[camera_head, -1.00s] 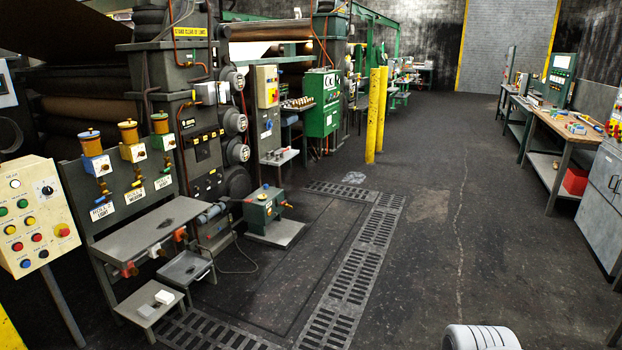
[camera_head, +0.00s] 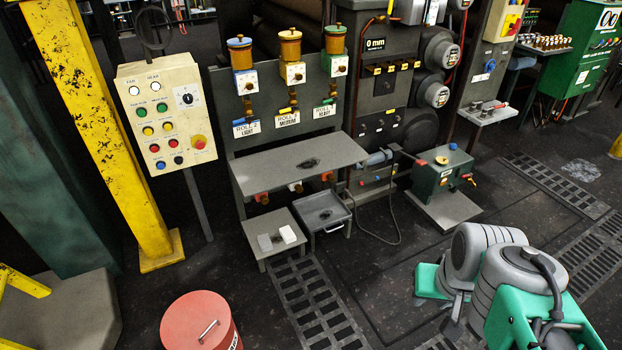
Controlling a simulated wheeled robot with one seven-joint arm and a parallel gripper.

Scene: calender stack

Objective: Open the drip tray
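A shallow grey tray (camera_head: 325,211) with a handle on its front stands low under a grey shelf (camera_head: 262,176) of the lubricator stand; it looks like the drip tray. Its inside shows from above, with a dark patch in it. I cannot tell whether it is pulled out. Red-ended taps hang below the shelf, above and beside the tray. Grey and green links of my arm show at the lower right, well apart from the tray. My gripper is not in view.
A low stool (camera_head: 282,222) with two small blocks stands directly left of the tray. A button panel (camera_head: 168,115) and a yellow post (camera_head: 100,130) are at the left. A red drum (camera_head: 192,325) stands in front. Floor grates (camera_head: 308,300) run between drum and my arm.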

